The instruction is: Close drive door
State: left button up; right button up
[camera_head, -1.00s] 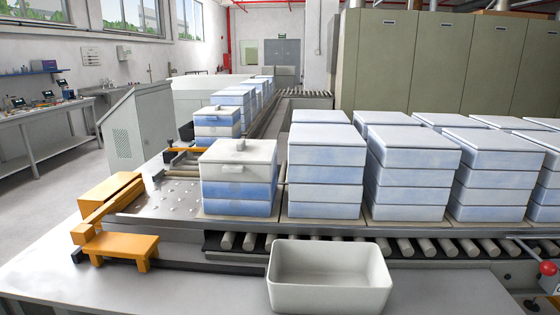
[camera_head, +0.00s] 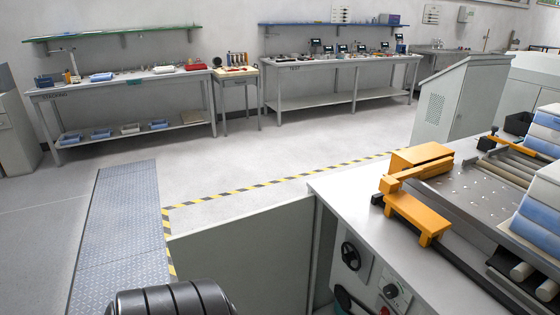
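A flat grey-green panel (camera_head: 240,258), which looks like the drive door, stands upright at the lower middle. It reaches out to the left from the end of the machine bench (camera_head: 345,192), so it appears swung open. Its lower part runs out of the picture, and I see no handle on it. The bench front beside it carries a black handwheel (camera_head: 351,256) and a control panel with a dial (camera_head: 391,291) and a red button. Neither of my grippers is in view.
Yellow-black tape (camera_head: 262,184) marks the floor beyond the panel. A ribbed metal floor plate (camera_head: 122,225) lies to its left. Two workbenches (camera_head: 120,84) (camera_head: 335,95) stand along the back wall, with a grey console (camera_head: 452,100) at right. The floor between is clear.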

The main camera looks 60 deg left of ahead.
aim_at(260, 258)
jog(key=k+j+z, duration=0.1)
jog(key=k+j, duration=0.3)
jog(key=j, duration=0.25)
jog(key=k+j+z, duration=0.1)
jog(key=k+j, duration=0.35)
jog(key=j, duration=0.2)
jog(key=k+j+z, duration=0.1)
jog(key=k+j, duration=0.4)
jog(key=j+z, duration=0.1)
jog(key=j, duration=0.8)
jog(key=j+z, duration=0.15)
jog(key=j, duration=0.7)
jog(key=k+j+z, duration=0.1)
jog(key=j, duration=0.75)
